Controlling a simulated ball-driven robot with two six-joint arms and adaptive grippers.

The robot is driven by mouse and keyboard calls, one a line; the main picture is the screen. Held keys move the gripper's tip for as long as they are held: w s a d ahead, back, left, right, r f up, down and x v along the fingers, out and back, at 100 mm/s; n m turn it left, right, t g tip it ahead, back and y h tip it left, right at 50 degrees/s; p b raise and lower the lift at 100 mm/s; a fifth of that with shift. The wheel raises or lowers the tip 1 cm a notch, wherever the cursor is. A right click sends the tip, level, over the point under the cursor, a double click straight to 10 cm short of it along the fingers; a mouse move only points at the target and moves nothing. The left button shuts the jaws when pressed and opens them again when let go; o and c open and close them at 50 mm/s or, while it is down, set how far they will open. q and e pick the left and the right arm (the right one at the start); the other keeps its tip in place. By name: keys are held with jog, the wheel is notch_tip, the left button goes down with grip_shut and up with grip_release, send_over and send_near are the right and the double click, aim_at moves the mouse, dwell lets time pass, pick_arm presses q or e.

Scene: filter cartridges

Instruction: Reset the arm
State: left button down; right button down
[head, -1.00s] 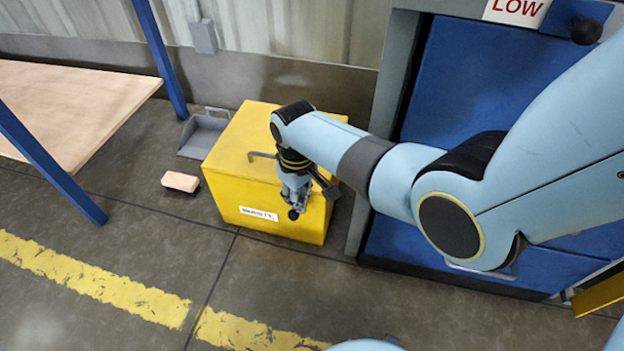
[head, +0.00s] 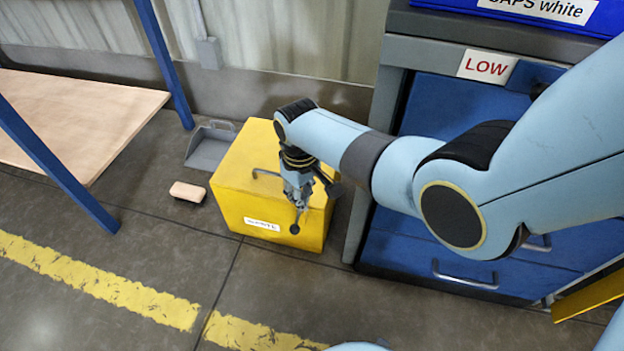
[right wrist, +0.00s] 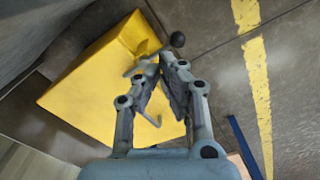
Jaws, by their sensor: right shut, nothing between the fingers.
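My right gripper (head: 298,204) hangs from the bent right arm, pointing down in front of the yellow box in the head view. Its fingers are shut and empty. In the right wrist view the two fingertips (right wrist: 165,56) come together over the yellow box (right wrist: 105,75). I cannot tell whether they touch anything. A black ball-shaped knob (right wrist: 177,40) shows just past the tips; it also shows below the gripper in the head view (head: 294,229). My left gripper is not in view.
The yellow box (head: 235,185) stands on the floor beside a blue-drawered cabinet (head: 425,255) marked LOW. A grey dustpan (head: 208,150) and a brush-like block (head: 188,191) lie left of it. A wooden table (head: 80,110) with blue legs is further left. Floor in front is clear.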

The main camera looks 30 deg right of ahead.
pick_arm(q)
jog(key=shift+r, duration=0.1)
pick_arm(e)
jog(key=shift+r, duration=0.1)
dwell(0.3)
